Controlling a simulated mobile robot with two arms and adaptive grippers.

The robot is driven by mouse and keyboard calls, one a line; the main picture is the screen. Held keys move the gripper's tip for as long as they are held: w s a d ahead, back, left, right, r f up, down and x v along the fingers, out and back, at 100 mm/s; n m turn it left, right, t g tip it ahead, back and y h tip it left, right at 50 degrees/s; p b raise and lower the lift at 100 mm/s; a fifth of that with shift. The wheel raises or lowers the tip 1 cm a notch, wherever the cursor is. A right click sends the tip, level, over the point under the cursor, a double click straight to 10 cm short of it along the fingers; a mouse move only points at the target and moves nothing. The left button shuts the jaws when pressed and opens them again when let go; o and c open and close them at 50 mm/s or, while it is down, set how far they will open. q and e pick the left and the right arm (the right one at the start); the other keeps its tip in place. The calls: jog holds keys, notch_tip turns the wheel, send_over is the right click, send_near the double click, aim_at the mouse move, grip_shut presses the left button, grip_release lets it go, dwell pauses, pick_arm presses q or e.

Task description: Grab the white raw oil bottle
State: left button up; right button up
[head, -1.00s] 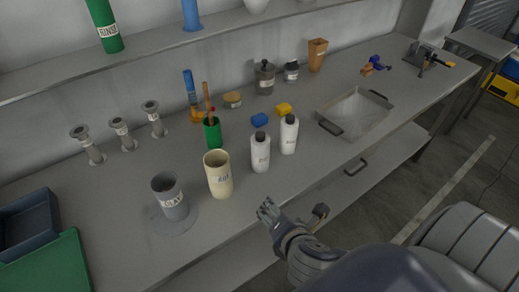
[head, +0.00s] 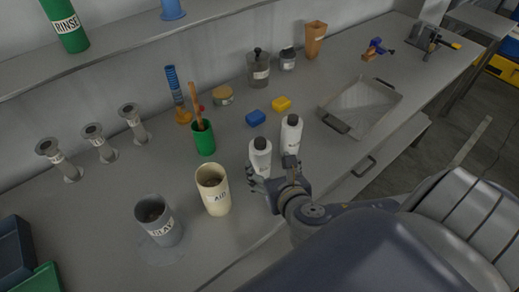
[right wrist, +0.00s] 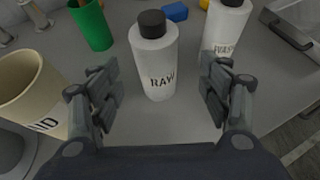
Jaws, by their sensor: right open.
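The white raw oil bottle (head: 260,154) with a dark cap stands upright on the grey bench. In the right wrist view the bottle (right wrist: 155,60) shows the word RAW and stands just ahead, between the lines of my fingers. My right gripper (head: 272,179) is open in front of the bottle and hides its lower part in the head view. In the right wrist view the gripper's (right wrist: 162,88) fingers are spread and do not appear to touch the bottle. My left gripper is not in view.
A similar white wash bottle (head: 291,133) stands close on the right; it also shows in the right wrist view (right wrist: 224,30). A cream beaker (head: 213,190) stands on the left, with a green cup (head: 204,139) behind. A grey tray (head: 375,98) is farther right.

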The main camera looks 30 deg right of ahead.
aim_at(264, 161)
jog(key=shift+b+x, duration=0.65)
jog(key=shift+x, duration=0.4)
jog(key=shift+w+d+f, duration=0.1)
jog(key=shift+w+f, duration=0.1)
jog(key=shift+f, duration=0.05)
jog(key=b+x, duration=0.1)
jog(key=b, duration=0.1)
jog(key=shift+w+f+b, duration=0.15)
jog(key=shift+w+b, duration=0.2)
jog(key=x, duration=0.2)
jog(key=shift+w+p, duration=0.4)
jog(key=shift+w+d+f, duration=0.1)
jog(key=shift+w+f, duration=0.05)
jog(key=shift+w, duration=0.25)
jog(key=c, duration=1.4)
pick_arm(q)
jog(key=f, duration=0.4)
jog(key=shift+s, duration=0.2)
pick_arm(e)
jog(key=shift+c, duration=0.2)
